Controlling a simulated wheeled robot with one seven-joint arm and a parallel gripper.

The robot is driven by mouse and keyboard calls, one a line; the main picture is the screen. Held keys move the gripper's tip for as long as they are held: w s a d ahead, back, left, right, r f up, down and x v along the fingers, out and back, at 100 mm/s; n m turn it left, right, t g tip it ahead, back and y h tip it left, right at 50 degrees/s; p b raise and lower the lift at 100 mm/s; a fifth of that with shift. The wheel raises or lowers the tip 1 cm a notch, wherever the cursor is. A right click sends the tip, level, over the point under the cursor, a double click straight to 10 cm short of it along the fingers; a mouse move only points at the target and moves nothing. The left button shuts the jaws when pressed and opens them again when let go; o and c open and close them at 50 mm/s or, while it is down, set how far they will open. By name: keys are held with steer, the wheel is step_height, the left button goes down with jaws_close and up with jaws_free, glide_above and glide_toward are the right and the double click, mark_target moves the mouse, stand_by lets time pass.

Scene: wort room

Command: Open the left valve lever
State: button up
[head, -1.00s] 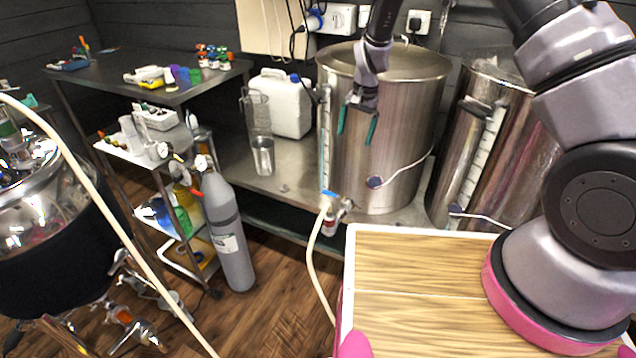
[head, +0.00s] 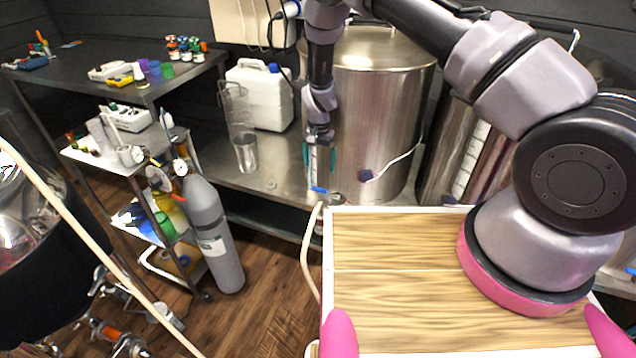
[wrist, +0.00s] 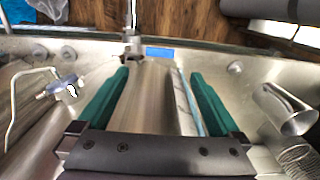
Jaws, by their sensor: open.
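The left valve lever (head: 319,190) is a small blue handle on the metal valve (head: 337,198) at the foot of the left steel kettle (head: 377,115). It also shows as a blue bar in the wrist view (wrist: 160,53), just beyond my fingertips, lying crosswise between their lines. My gripper (head: 319,164) points down in front of the kettle, close above the lever. Its green fingers are apart with nothing gripped between them (wrist: 160,78). I cannot tell any contact with the lever. A pale hose hangs below the valve.
A second steel kettle (head: 478,150) stands to the right. A measuring jug (head: 236,115), a metal cup (head: 246,152) and a white jerrycan (head: 262,95) stand left on the steel bench. A grey gas cylinder (head: 213,240) stands on the floor. My wooden-topped base is close to the bench.

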mark_target(319, 188)
step_height(319, 188, down, 10)
steer(key=shift+r, duration=0.15)
stand_by(0.3)
jaws_close()
